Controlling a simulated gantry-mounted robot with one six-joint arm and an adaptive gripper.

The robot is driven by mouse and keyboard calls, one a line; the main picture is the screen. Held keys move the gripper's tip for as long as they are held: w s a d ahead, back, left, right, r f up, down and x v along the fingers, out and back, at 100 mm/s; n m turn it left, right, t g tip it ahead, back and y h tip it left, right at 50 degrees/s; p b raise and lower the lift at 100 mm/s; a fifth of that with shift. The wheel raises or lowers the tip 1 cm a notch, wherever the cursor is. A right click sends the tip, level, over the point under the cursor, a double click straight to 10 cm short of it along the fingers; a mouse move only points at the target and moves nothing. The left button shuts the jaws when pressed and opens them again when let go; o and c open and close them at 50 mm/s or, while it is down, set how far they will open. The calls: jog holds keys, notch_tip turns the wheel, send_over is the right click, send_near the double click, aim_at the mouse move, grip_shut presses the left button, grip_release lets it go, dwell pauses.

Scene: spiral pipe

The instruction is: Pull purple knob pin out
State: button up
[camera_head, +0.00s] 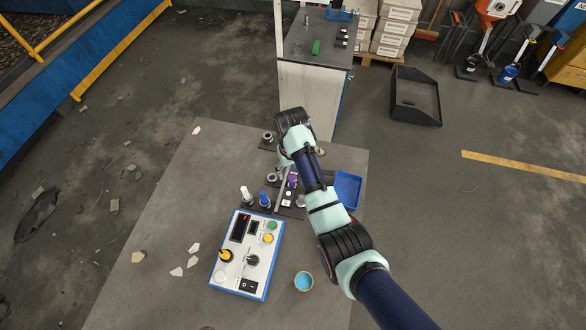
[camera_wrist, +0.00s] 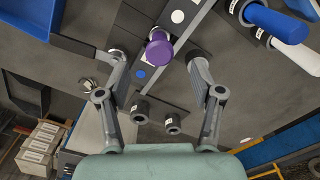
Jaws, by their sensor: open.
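The purple knob (camera_wrist: 159,49) stands on a dark grey bar (camera_wrist: 150,75) and is seen from above in the wrist view. My gripper (camera_wrist: 157,58) is open, with one finger to the left of the knob and the other to the right. Visible gaps separate both fingers from the knob, and they hold nothing. I cannot tell whether the fingertips are level with it. The pin under the knob is hidden. In the head view, a small purple patch (camera_head: 292,180) shows beside my arm, which hides most of the area around my gripper.
A white peg (camera_head: 246,194) and a blue peg (camera_head: 264,198) stand left of the bar. A control box (camera_head: 262,274) sits in front, with a blue cup (camera_head: 303,281) to its right. A blue tray (camera_head: 349,188) lies right of my arm. The table's left side is mostly clear.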

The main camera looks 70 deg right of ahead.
aim_at(292, 178)
notch_tip(292, 178, down, 6)
jog(key=shift+a+f+b, duration=0.1)
jog(key=shift+b, duration=0.35)
jog(key=shift+c, duration=0.2)
grip_shut()
jog(key=shift+r+p, duration=3)
jog(key=shift+r, duration=0.05)
jog(key=shift+f, duration=0.1)
